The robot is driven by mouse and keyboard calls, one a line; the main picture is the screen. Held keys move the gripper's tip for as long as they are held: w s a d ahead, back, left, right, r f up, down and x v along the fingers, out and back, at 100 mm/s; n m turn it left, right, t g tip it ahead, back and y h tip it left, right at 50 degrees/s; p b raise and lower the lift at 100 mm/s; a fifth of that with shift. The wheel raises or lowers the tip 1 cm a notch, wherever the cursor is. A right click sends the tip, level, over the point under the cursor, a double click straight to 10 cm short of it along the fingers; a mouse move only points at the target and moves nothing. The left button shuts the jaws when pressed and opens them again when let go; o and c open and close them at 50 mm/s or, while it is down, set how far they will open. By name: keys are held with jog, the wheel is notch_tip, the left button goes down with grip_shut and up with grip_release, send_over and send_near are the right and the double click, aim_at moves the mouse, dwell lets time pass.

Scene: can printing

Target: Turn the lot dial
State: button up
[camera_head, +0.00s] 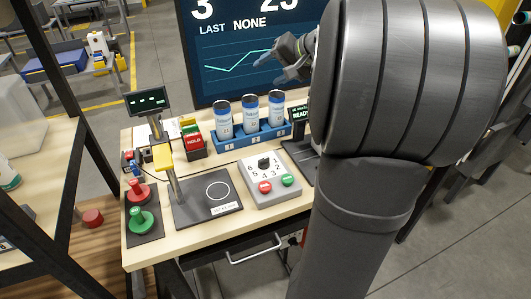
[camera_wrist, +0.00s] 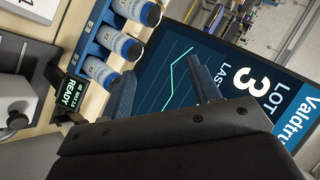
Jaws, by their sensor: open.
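The lot dial (camera_head: 264,162) is a small black knob on a light grey control box (camera_head: 270,198), with black numerals around it. Which numeral it points to is too small to tell. A red button and a green button sit below the dial on the box. My gripper (camera_head: 290,62) is open and empty, raised in front of the big screen, behind and above the control box and well apart from the dial. In the wrist view its two dark fingers (camera_wrist: 162,80) stand apart with the screen between them. The dial's knob does not show there.
A blue rack (camera_head: 250,137) holds three labelled cans behind the box. A READY display (camera_wrist: 68,95) stands beside it. The big screen (camera_head: 235,50) is behind. Left are a dark pad (camera_head: 195,212), a yellow-topped post (camera_head: 162,157), red and green knobs (camera_head: 138,205) and a HOLD block (camera_head: 194,142).

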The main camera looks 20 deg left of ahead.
aim_at(264, 159)
jog(key=s+f+n+g+h, duration=0.2)
jog(key=s+f+n+h, duration=0.5)
jog(key=h, duration=0.3)
jog(key=shift+n, duration=0.6)
jog(key=f, duration=1.1)
jog(key=w+f, duration=0.1)
jog(key=f, duration=0.5)
jog(key=shift+d+f, duration=0.1)
jog(key=shift+f, duration=0.2)
jog(key=c, duration=1)
